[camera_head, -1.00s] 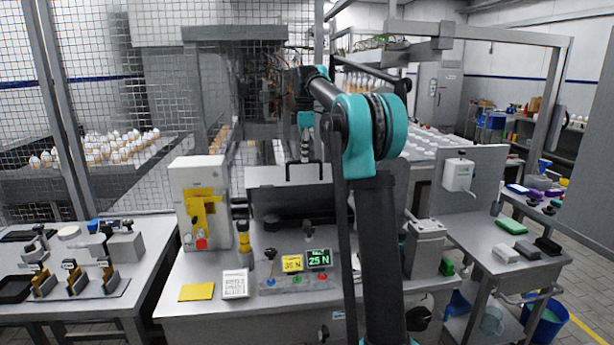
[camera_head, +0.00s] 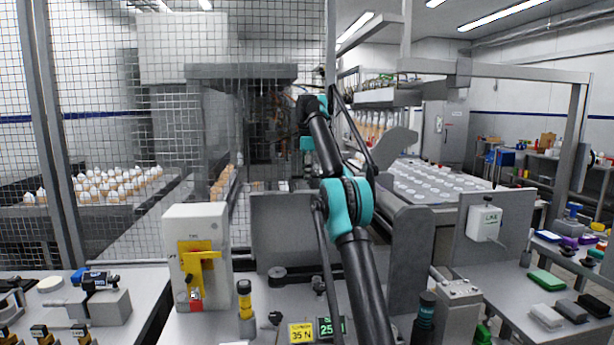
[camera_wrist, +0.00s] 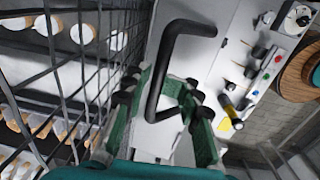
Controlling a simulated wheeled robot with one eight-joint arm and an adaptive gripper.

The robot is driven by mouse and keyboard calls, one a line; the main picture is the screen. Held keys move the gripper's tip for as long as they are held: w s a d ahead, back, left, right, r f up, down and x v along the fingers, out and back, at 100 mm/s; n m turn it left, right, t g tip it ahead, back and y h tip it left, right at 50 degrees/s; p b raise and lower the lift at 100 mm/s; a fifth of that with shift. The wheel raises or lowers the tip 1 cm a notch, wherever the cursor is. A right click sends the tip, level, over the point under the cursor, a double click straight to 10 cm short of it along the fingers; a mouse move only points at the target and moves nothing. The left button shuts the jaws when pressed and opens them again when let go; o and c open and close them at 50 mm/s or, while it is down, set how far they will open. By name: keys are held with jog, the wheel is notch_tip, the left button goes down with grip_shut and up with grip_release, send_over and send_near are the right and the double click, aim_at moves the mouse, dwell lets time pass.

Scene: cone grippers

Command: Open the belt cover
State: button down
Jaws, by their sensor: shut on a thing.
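In the wrist view, a black U-shaped handle (camera_wrist: 178,40) runs down between the green fingers of my gripper (camera_wrist: 170,115). The gripper is shut on the lower part of this handle. A pale grey surface beside the handle looks like the belt cover (camera_wrist: 212,65). In the head view, my arm reaches away over the bench to the machine. Its far end is small there, and the hold on the handle is not clear. A grey upright panel (camera_head: 283,225) stands behind the bench; I cannot tell whether it is part of the cover.
A wire mesh fence (camera_head: 95,140) stands at the left, also close beside my gripper in the wrist view. A box with a yellow switch (camera_head: 197,260) stands left of my arm. A grey side table (camera_head: 535,285) is at the right.

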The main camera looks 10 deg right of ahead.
jog(key=shift+w+f, duration=0.2)
jog(key=shift+w, duration=0.5)
jog(key=c, duration=1.6)
grip_release()
jog(key=shift+w+f, duration=0.1)
jog(key=shift+w, duration=0.1)
